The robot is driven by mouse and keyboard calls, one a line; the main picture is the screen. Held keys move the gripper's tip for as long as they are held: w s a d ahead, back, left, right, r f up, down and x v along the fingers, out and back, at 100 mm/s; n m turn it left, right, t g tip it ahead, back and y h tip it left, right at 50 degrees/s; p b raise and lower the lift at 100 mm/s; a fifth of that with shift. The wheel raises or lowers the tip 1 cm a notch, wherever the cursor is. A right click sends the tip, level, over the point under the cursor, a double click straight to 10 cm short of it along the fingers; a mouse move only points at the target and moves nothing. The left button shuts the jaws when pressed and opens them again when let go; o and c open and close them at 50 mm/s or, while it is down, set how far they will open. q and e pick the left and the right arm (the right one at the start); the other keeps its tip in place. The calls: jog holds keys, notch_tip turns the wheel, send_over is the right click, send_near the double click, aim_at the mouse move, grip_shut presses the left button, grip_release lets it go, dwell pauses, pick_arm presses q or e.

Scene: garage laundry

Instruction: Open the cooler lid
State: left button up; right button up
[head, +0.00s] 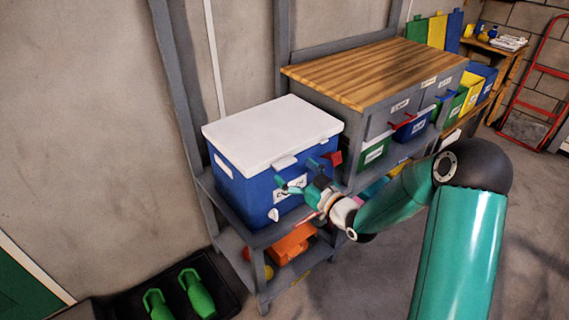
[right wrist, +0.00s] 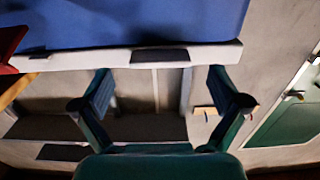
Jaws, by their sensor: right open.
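The cooler (head: 245,190) has a blue body and a white lid (head: 272,132), which lies shut on top. A small white latch tab (head: 284,162) sticks out at the lid's front edge. My right gripper (head: 297,174) is open and empty in front of the cooler, just below that tab. In the right wrist view, the blue body (right wrist: 130,22) is at the top and the lid's white edge (right wrist: 90,60) runs across below it. The tab (right wrist: 160,57) lies between the two spread fingers of my right gripper (right wrist: 160,80). I cannot tell whether they touch it. My left gripper is out of view.
The cooler stands on a grey shelf unit (head: 231,215), beside a wood-topped cabinet (head: 370,72). A red piece (head: 336,159) sits at the cooler's right. An orange item (head: 291,244) is on the lower shelf.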

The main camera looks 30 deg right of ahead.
aim_at(287, 166)
jog(key=shift+w+a, duration=0.15)
jog(key=shift+w, duration=1.85)
jog(key=shift+c, duration=0.3)
